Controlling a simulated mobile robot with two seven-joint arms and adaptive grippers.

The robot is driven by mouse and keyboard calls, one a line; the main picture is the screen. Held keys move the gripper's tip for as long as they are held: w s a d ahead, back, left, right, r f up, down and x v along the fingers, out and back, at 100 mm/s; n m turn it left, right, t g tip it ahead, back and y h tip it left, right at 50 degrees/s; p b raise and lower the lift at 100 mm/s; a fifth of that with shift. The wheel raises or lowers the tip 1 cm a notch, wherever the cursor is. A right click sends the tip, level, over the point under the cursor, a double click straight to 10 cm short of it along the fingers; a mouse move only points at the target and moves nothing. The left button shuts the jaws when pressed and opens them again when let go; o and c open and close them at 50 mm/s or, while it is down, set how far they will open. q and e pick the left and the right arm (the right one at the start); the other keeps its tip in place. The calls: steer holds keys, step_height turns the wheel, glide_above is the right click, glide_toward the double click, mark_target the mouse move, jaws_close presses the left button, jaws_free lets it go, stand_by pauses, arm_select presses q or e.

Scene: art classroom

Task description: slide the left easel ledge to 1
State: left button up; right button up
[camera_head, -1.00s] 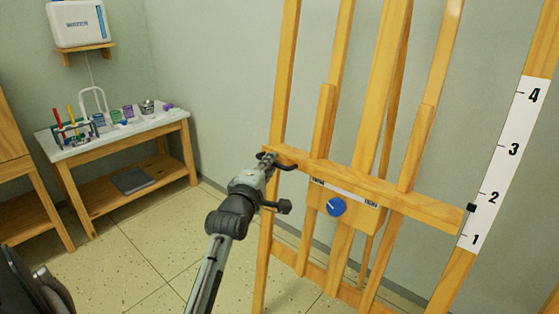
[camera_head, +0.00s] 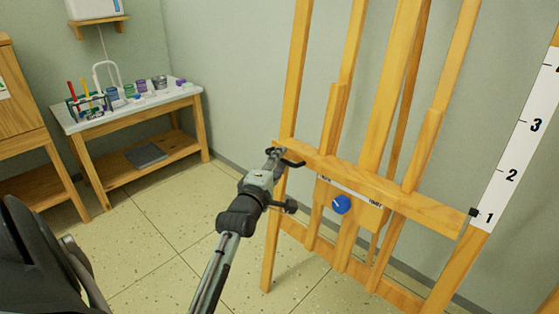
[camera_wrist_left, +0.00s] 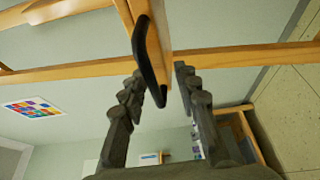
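The wooden easel ledge (camera_head: 418,209) crosses the easel, and its black pointer (camera_head: 473,212) at the right end is level with the 1 mark of the white scale (camera_head: 511,172). A black curved handle (camera_head: 294,162) sits near the ledge's left end. My left gripper (camera_head: 276,154) is at this handle. In the left wrist view, the fingers (camera_wrist_left: 159,76) stand apart, with the handle (camera_wrist_left: 147,55) running between them, close to the left finger. A gap shows on its right side. Contact cannot be told. My right gripper is out of view.
A blue knob (camera_head: 341,204) is on the easel's front panel. Easel posts (camera_head: 296,70) rise behind the ledge. A wooden table (camera_head: 128,116) with art supplies stands at the back left. The tiled floor (camera_head: 150,215) between is clear.

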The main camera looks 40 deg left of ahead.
arm_select(q)
steer(key=v, duration=1.2)
steer(key=shift+r, duration=0.1)
steer(key=d+f+m+g+h+p, duration=0.1)
steer(key=d+f+m+g+h, duration=0.2)
steer(key=f+m, duration=0.35)
steer(key=d+f+m+g+h, duration=0.2)
steer(key=d+f+m+g, duration=0.1)
steer(key=d+f+m, duration=0.4)
steer(key=s+d+f+m+g+p, duration=0.1)
steer(key=s+f+m+g, duration=0.7)
steer(key=s+f, duration=0.7)
steer(key=shift+s+d+f+m+y, duration=0.3)
steer(key=shift+d+m+y, duration=0.1)
steer(key=shift+m, duration=0.45)
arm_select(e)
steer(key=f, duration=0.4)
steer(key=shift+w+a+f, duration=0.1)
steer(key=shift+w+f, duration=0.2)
